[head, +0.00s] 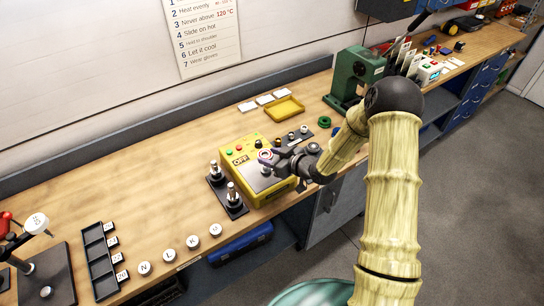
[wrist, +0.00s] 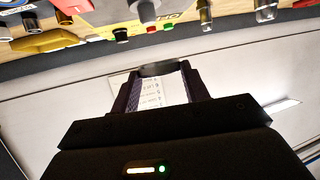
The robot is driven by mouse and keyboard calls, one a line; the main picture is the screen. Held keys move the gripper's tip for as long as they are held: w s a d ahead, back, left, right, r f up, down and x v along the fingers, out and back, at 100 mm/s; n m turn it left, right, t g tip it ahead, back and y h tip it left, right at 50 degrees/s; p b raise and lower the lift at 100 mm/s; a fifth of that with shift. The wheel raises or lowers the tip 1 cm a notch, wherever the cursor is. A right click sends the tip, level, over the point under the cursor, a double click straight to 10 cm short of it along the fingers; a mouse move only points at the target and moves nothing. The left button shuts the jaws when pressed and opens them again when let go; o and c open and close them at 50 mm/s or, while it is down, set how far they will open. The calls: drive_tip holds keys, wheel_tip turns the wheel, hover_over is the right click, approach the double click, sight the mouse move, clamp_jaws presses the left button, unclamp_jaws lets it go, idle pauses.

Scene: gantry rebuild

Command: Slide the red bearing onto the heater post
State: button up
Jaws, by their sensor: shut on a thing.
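My gripper (head: 276,157) is over the yellow heater (head: 262,194) in the head view, shut on a small ring-shaped bearing (head: 265,155). The bearing shows a pale rim with a hint of red. In the wrist view, its grey edge (wrist: 162,68) spans the two dark fingers. The heater's display reads OFF. The grey heater post (head: 266,171) stands on the heater just below the bearing in the head view; it also shows in the wrist view (wrist: 146,10), apart from the bearing. I cannot tell whether they line up.
Two metal posts on a dark base (head: 236,208) stand left of the heater. A dark strip with several small rings (head: 304,133) lies behind it. A yellow tray (head: 285,108) and a green press (head: 352,75) stand farther back. The bench's left middle is clear.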

sight(271, 174)
drive_tip(key=shift+f, duration=0.25)
drive_tip(key=shift+w+f+b, duration=0.1)
drive_tip(key=shift+f+b, duration=0.2)
drive_tip(key=shift+f, duration=0.05)
drive_tip(key=shift+f+b, duration=0.55)
drive_tip(key=shift+f, duration=0.35)
drive_tip(key=shift+f, duration=0.25)
drive_tip(key=shift+f+b, duration=0.35)
drive_tip(key=shift+f+b, duration=0.9)
drive_tip(key=shift+f, duration=0.15)
drive_tip(key=o, duration=1.1)
